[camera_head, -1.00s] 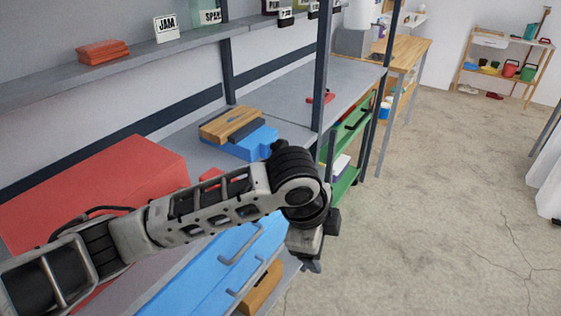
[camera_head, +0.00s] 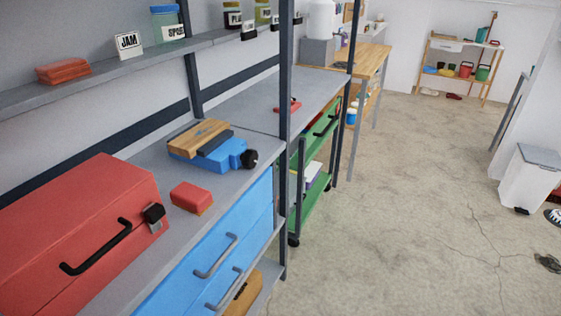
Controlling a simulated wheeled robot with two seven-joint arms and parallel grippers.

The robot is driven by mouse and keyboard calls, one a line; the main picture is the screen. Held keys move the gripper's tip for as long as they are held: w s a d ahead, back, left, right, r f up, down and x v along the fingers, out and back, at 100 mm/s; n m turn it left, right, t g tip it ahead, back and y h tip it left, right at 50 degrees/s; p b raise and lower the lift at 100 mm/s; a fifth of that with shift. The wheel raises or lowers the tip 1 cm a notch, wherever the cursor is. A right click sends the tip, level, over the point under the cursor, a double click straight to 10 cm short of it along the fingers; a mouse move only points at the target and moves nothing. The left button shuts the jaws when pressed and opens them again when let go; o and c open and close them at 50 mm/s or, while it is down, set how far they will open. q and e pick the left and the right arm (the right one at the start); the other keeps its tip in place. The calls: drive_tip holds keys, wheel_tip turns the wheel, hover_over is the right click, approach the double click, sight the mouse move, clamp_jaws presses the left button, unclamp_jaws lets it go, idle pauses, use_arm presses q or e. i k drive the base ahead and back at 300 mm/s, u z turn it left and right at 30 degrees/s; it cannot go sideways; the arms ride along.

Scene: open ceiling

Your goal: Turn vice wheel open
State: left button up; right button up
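The blue vice (camera_head: 222,152) sits on the grey workbench, near the shelf's dark upright post. Its dark round wheel (camera_head: 249,159) is on the vice's right end and is fully visible. A wooden piece (camera_head: 199,138) lies on top of the vice, with a dark jaw part (camera_head: 215,142) beside it. Whether the jaws grip the wood cannot be told. Neither of my grippers is in view.
A red toolbox (camera_head: 80,225) stands at the left on the bench (camera_head: 150,165), with a small red block (camera_head: 191,197) between it and the vice. Blue drawers (camera_head: 215,245) are below. A dark post (camera_head: 285,120) rises right of the vice. The concrete floor (camera_head: 400,200) is clear nearby.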

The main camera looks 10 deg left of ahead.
sight(249, 159)
drive_tip(key=z, duration=0.5)
drive_tip(key=i, duration=3.55)
drive_tip(key=u, duration=4.25)
